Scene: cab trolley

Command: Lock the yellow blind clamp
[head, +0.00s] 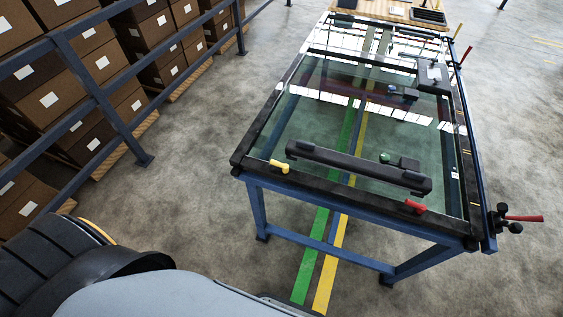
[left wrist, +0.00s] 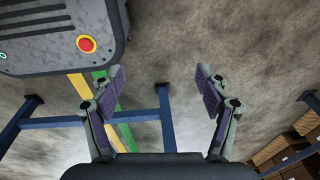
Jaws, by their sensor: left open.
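The yellow blind clamp (head: 279,166) sits on the black near rail of the glass-topped trolley, close to its left corner, in the head view. A red clamp (head: 415,206) sits on the same rail to the right. A black bar (head: 358,166) lies over the glass just behind both. My left gripper (left wrist: 160,80) shows only in the left wrist view; its two fingers are spread wide with nothing between them. The yellow clamp is not visible in that view. My right gripper is in neither view.
A red-handled knob (head: 522,218) sticks out at the trolley's right corner. A blue railing (head: 100,95) with stacked cartons (head: 75,75) stands at left. Blue trolley legs (left wrist: 166,118) show in the left wrist view. The floor before the trolley is clear.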

